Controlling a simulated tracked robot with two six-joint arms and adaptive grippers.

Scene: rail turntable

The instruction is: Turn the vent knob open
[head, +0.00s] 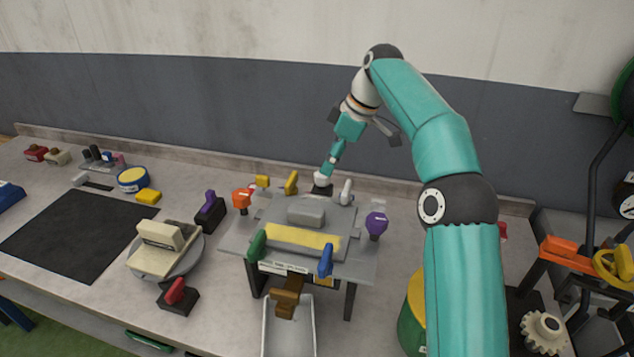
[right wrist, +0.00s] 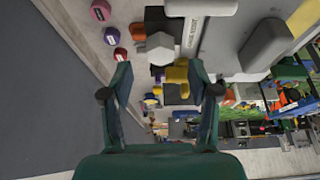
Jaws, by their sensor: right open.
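A grey stand (head: 232,240) in the middle of the bench carries several coloured knobs and levers. They include a green lever (head: 257,245), a blue lever (head: 326,262), a purple knob (head: 376,223), an orange knob (head: 241,198), a yellow lever (head: 291,182) and a pale grey lever (head: 345,192). I cannot tell which is the vent knob; the labels are too small. My right gripper (head: 328,172) reaches down at the stand's back edge. In the right wrist view its fingers (right wrist: 160,80) are apart, and a yellow knob (right wrist: 177,76) shows beyond them. My left gripper is out of view.
A plate with a cream block (head: 160,234) and a red-handled block (head: 177,293) stand left of the stand. A black mat (head: 75,235) lies farther left. A white tray (head: 267,335) is in front. An orange frame (head: 562,248) and gear (head: 543,331) are at right.

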